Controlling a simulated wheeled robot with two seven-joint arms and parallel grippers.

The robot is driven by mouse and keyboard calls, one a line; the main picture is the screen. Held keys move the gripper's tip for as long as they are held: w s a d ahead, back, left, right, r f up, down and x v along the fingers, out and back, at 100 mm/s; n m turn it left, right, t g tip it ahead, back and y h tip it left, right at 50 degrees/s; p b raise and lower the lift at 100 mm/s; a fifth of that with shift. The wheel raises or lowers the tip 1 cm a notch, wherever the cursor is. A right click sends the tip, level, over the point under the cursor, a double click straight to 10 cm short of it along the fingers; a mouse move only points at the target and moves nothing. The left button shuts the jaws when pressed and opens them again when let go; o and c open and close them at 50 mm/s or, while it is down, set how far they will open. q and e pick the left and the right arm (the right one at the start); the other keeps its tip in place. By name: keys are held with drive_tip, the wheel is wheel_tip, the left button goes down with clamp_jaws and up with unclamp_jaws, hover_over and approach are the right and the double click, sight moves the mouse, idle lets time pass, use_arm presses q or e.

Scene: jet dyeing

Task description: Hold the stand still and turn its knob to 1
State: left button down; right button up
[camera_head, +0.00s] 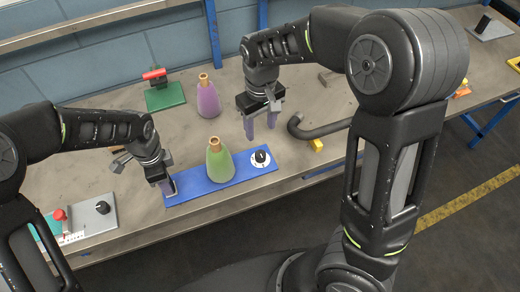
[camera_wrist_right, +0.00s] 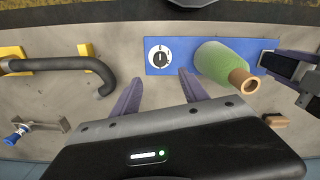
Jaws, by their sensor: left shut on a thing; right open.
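The stand is a flat blue board (camera_head: 205,189) on the bench, with a green flask (camera_head: 220,162) standing on it. Its knob (camera_head: 261,157), black on a white dial, sits at the board's right end. In the right wrist view the knob (camera_wrist_right: 160,60) shows its black pointer, but the dial marks are too small to read. My left gripper (camera_head: 170,190) is shut on the board's left end. My right gripper (camera_head: 262,128) is open and empty, behind the knob and apart from it. In the right wrist view its fingers (camera_wrist_right: 162,92) point towards the board, one on each side below the knob.
A purple flask (camera_head: 208,99) and a green block with a red part (camera_head: 162,92) stand behind the board. A dark curved pipe (camera_head: 318,130) with a yellow bracket (camera_head: 316,146) lies to the right. A grey plate with a black knob (camera_head: 97,212) is at the front left.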

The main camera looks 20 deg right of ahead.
sight(260, 154)
drive_tip(key=shift+f, duration=0.1)
wheel_tip(260, 154, down, 12)
drive_tip(key=shift+r, duration=0.1)
idle(0.5)
clamp_jaws()
idle(0.5)
